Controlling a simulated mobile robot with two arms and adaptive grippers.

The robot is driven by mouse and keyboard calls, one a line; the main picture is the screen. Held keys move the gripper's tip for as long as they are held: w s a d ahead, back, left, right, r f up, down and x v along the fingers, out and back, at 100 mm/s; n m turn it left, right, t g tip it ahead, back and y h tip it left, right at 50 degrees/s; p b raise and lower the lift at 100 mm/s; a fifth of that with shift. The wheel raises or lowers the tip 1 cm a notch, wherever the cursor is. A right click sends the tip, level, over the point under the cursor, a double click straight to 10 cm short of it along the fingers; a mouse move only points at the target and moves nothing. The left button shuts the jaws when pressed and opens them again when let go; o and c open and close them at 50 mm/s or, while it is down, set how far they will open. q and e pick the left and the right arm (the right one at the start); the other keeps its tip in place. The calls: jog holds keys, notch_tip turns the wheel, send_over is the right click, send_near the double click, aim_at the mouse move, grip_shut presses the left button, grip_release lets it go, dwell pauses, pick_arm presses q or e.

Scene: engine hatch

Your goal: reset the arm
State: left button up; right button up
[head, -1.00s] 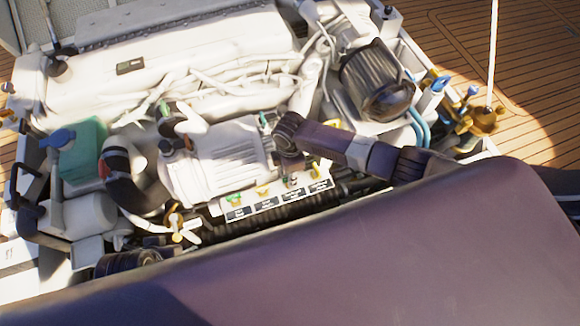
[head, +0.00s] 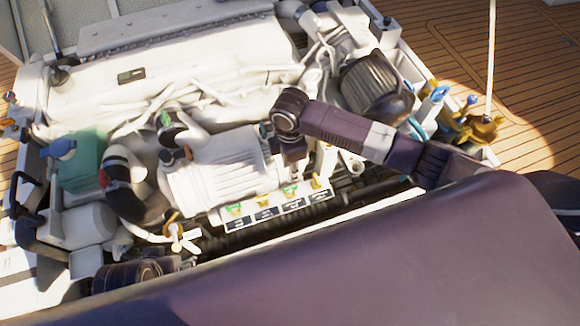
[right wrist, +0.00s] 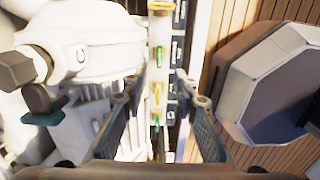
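My right arm (head: 345,130) comes in from the right in the head view and bends down at a dark wrist over the engine. My right gripper points down there, and its fingertips are hard to make out. In the right wrist view the right gripper (right wrist: 163,98) is open, with a finger on each side of a strip and nothing between them. The labelled strip (head: 278,208) carries several small green and yellow handles; it also shows in the right wrist view (right wrist: 172,78). The fingers look above the strip; I cannot tell the exact gap. My left gripper is not in view.
The white engine (head: 215,165) fills the hatch around my right gripper. A green tank (head: 82,165) is at the left, a dark cylinder (head: 375,88) and brass fittings (head: 478,130) at the right. Wooden deck (head: 520,60) lies beyond. A thin white pole (head: 491,60) stands upright.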

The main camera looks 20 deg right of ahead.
dwell(0.3)
